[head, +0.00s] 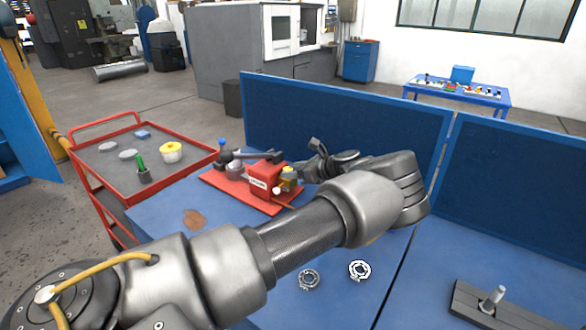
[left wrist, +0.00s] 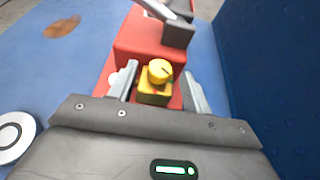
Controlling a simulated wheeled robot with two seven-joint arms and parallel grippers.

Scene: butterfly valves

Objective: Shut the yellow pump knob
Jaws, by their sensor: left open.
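The yellow pump knob (head: 289,171) sits on the front right end of the red pump body (head: 266,176), on the blue table. In the left wrist view the knob (left wrist: 160,71) is round, with a dark slot line, on top of a yellow block (left wrist: 154,96). My left gripper (head: 306,169) reaches over the table to the pump, partly hidden by its own arm. In the left wrist view its fingers (left wrist: 159,84) are open, one on each side of the knob and block, with gaps visible. My right gripper does not show.
A red cart (head: 139,194) stands left with a yellow-lidded pot on it. Blue panels (head: 345,125) rise behind the table. Two metal rings (head: 359,270) lie near the front. A dark fixture with a peg (head: 493,299) is at the right.

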